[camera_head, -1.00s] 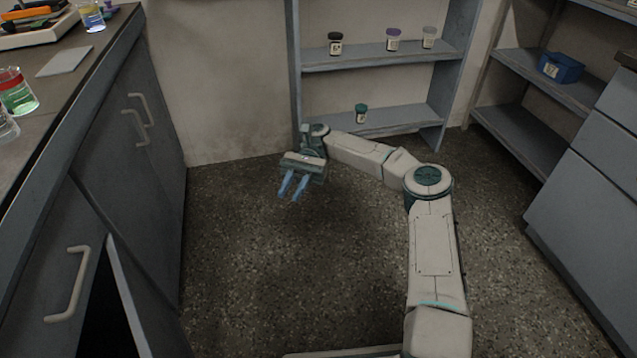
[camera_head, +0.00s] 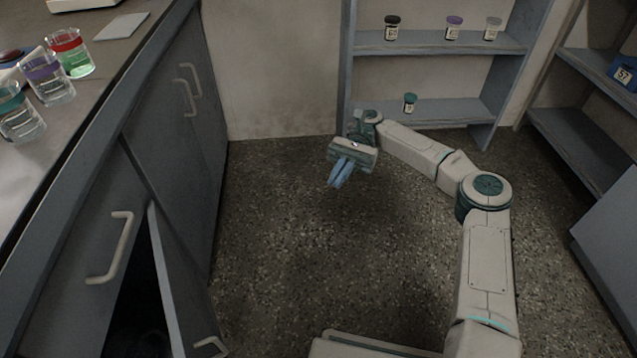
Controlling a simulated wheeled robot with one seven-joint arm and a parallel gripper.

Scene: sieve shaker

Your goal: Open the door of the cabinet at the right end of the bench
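The bench (camera_head: 105,95) runs along the left side, with grey cabinet doors below its top. One cabinet door (camera_head: 178,285) in the lower left stands ajar, swung out toward the floor. Its handle (camera_head: 210,346) shows at the bottom edge, and a dark gap (camera_head: 140,295) opens behind it. The door left of the gap has a pale handle (camera_head: 121,248) and looks closed. Two closed doors with handles (camera_head: 187,88) stand at the bench's far end. My gripper (camera_head: 338,180) is empty over open floor, well right of the doors, its blue fingers together.
Beakers with coloured bands (camera_head: 72,55) stand near the bench's front edge. A shelf unit with small jars (camera_head: 430,108) stands at the back wall. A blue bin (camera_head: 625,72) sits on the right-hand shelves. The floor (camera_head: 280,250) between bench and arm is clear.

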